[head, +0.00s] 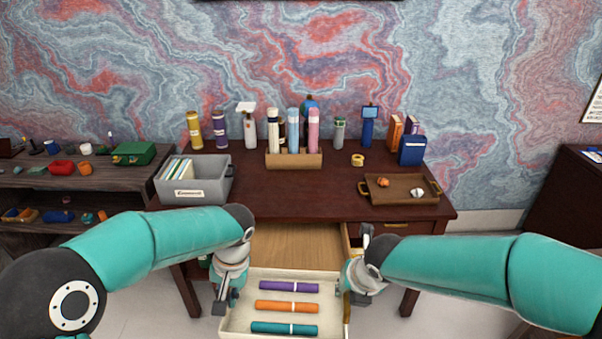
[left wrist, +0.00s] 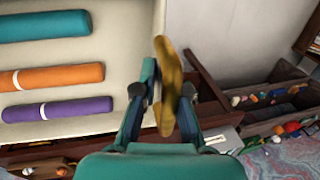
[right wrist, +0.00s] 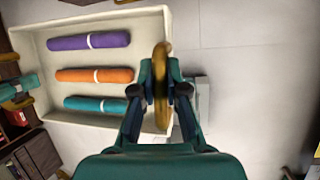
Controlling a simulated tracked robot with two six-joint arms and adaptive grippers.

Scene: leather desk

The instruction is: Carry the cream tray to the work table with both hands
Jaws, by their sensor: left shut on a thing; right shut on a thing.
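The cream tray (head: 265,333) hangs between my two grippers in front of the desk, low in the head view. In it lie a purple roll (head: 289,287), an orange roll (head: 287,307) and a teal roll (head: 284,328), each with a pale band. My left gripper (left wrist: 162,95) is shut on the brass handle (left wrist: 170,80) at one side of the tray. My right gripper (right wrist: 160,88) is shut on the other brass handle (right wrist: 162,62). The dark red-brown work table (head: 310,190) stands behind the tray, with a drawer open toward me.
The desk carries a grey bin (head: 170,190), a bottle holder (head: 293,160), a brown tray (head: 385,197) and several bottles. Its front middle is bare. The open drawer (head: 290,240) is empty where visible. A cluttered shelf (head: 75,180) stands at the left.

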